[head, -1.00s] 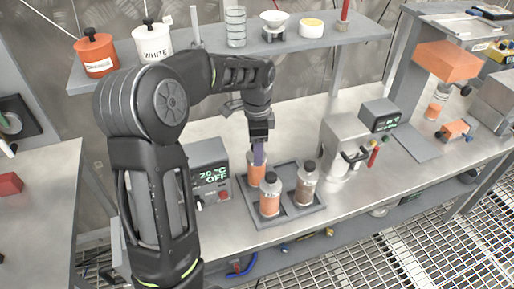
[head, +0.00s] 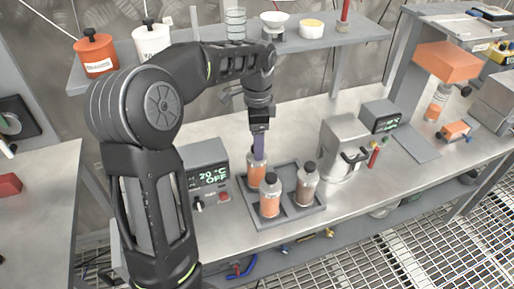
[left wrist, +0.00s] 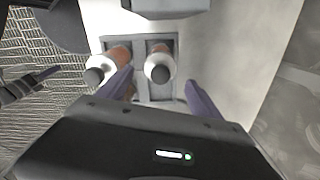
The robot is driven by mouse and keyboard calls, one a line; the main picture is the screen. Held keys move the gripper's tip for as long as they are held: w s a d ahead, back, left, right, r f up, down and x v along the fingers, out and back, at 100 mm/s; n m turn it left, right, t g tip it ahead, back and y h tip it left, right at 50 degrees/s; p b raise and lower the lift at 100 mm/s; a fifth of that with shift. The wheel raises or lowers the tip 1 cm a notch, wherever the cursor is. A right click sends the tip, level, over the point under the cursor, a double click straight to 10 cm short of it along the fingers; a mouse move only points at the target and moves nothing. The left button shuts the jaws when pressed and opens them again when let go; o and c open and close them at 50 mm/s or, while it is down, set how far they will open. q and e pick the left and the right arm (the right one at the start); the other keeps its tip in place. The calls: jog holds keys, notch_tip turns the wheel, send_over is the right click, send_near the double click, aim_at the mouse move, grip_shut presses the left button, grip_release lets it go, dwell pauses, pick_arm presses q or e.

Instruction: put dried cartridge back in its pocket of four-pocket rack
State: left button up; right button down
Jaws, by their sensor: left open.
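The grey four-pocket rack (head: 290,214) stands on the bench. Three orange cartridges with dark caps stand upright in it: back left (head: 256,173), front left (head: 270,199) and front right (head: 306,187). The back right pocket shows no cartridge. My left gripper (head: 259,158) is open, pointing down over the back left cartridge and hiding its top. In the left wrist view, its fingers (left wrist: 160,95) stand apart, with that cartridge's cap (left wrist: 159,73) lying ahead between them. The front left cap (left wrist: 94,76) is outside the left finger. I cannot tell which cartridge is the dried one.
A box reading 20 °C OFF (head: 207,180) stands close left of the rack. A grey machine (head: 340,145) stands to its right. Another orange cartridge (head: 436,103) is at the orange-topped stand (head: 447,61). A shelf (head: 280,43) with containers runs behind. Bench front is mostly clear.

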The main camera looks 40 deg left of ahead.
pick_arm(q)
notch_tip(320, 180, up, 8)
jog(key=p, duration=0.1)
dwell(0.9)
